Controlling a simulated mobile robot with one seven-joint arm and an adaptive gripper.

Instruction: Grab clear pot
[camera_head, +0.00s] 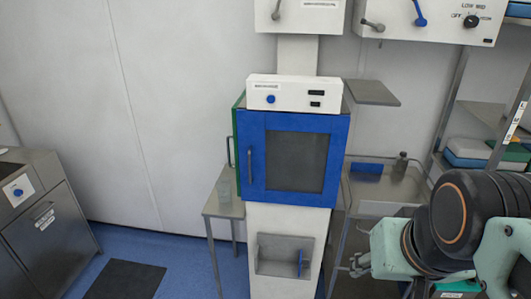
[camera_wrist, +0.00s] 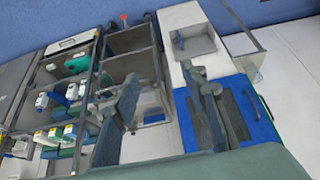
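The clear pot (camera_head: 224,190) is a small see-through vessel. It stands on a narrow steel side table (camera_head: 214,207), just left of the blue-doored cabinet (camera_head: 250,160). In the wrist view a faint clear shape at the right edge of the cabinet seems to be the same pot (camera_wrist: 257,75). My gripper (camera_wrist: 168,98) has its two fingers spread wide with nothing between them. It is well apart from the pot.
The cabinet stands between my arm and the pot. A steel counter (camera_head: 45,215) is at far left. Blue floor with a dark mat (camera_head: 125,280) lies open between.

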